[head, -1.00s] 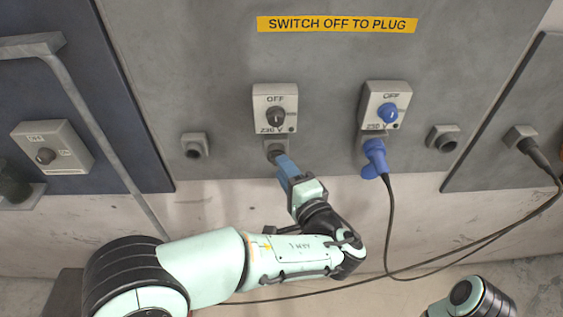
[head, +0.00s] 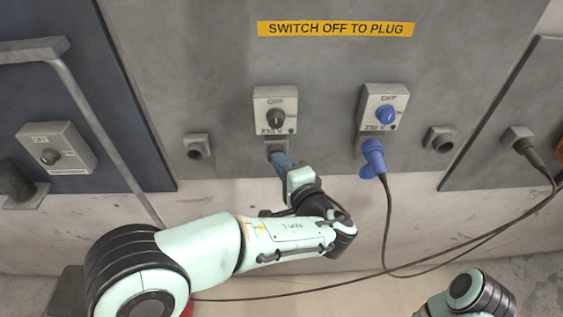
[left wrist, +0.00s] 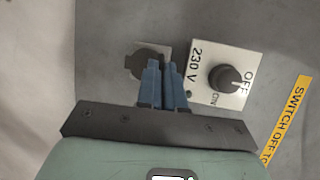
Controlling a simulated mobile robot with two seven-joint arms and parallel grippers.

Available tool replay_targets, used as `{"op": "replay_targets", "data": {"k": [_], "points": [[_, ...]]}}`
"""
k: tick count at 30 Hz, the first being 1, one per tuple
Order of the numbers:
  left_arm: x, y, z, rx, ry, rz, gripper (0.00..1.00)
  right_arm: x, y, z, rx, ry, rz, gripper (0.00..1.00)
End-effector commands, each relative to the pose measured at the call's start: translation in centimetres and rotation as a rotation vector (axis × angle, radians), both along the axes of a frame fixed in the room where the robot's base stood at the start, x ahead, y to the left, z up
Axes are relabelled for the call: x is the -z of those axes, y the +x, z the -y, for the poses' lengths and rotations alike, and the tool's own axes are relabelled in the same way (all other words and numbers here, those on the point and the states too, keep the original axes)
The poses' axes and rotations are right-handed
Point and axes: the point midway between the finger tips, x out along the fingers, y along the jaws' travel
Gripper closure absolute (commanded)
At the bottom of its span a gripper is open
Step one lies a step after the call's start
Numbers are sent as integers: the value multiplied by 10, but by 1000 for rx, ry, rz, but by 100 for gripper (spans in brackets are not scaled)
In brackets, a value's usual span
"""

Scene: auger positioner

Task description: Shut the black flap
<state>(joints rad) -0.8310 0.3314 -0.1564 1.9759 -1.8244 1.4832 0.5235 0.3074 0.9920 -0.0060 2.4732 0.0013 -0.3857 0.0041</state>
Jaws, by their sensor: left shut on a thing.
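The black flap (left wrist: 142,64) shows in the left wrist view as a dark round piece at the socket under the black-knobbed switch box (head: 275,110). The socket (head: 275,147) shows in the head view just above my left gripper (head: 279,158). My left gripper's blue fingers (left wrist: 162,64) are close together, their tips at the flap's edge, shut on it. The fingers hide part of the flap, and I cannot tell how far open it stands. The black knob (left wrist: 226,78) is beside the fingers. My right gripper is out of view.
To the right, a blue plug (head: 374,155) with a dark cable (head: 389,230) sits in the socket under the blue-knobbed switch box (head: 384,105). Small round fittings (head: 197,146) flank the sockets. A yellow label (head: 335,29) is above. A grey rail (head: 100,125) runs down the left.

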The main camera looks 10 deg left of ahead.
Motion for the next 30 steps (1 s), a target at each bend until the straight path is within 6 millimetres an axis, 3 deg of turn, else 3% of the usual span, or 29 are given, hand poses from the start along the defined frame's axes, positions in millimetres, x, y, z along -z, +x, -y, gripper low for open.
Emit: {"op": "replay_targets", "data": {"k": [2,10,13,23,30], "points": [[-7,3,-1,-1,-10,-25,100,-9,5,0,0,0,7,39],[-4,3,-1,0,-10,-34,100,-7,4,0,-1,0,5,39],[-4,3,-1,0,-11,-33,67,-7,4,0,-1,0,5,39],[-4,1,1,2,-12,-35,67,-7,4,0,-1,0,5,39],[-9,-24,22,5,-13,-35,67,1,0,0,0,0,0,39]]}}
